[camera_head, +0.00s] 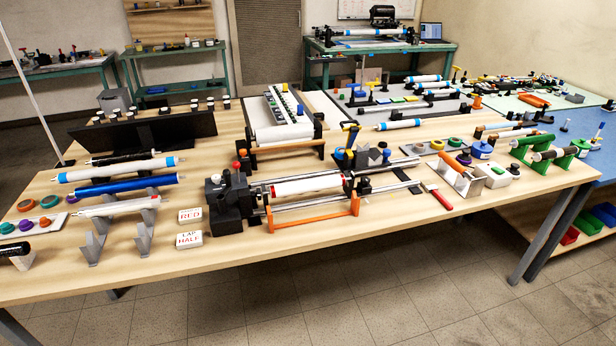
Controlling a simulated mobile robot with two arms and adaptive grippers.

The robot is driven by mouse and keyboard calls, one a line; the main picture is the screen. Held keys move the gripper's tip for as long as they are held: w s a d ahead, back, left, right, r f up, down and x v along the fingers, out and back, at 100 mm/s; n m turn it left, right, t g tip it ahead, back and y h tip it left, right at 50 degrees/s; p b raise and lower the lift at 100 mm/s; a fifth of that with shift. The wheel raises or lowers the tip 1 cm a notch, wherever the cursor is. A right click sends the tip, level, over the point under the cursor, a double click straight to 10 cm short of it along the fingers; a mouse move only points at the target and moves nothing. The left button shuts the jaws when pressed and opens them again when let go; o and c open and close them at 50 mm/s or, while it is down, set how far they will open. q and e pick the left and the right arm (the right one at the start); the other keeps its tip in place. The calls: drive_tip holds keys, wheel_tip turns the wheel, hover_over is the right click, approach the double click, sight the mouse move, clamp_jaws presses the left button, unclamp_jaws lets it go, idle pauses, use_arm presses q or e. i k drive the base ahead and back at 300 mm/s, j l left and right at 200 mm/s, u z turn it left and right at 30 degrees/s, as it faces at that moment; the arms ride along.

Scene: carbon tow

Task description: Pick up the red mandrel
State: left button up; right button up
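No mandrel with an all-red body shows. A white roller with red end bands (306,185) lies level in the winding machine (230,200) at the middle of the table, behind an orange bar. On the left rack, from back to front, lie a black rod (122,157), a white mandrel with blue ends (118,170), a blue mandrel (126,185) and a pale grey mandrel (112,206). A card reading "RED" (190,215) stands right of the rack, with a "LAP HALF" card (189,239) in front. Neither of my grippers is in view.
The wooden table (330,262) has bare room along its front edge. A red-handled tool (438,196) lies right of the machine. Green stands (545,152) holding a dark roller are at the right.

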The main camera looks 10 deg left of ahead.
sight(287, 190)
drive_tip(key=i+l+u, duration=0.5)
drive_tip(key=i+l, duration=0.3)
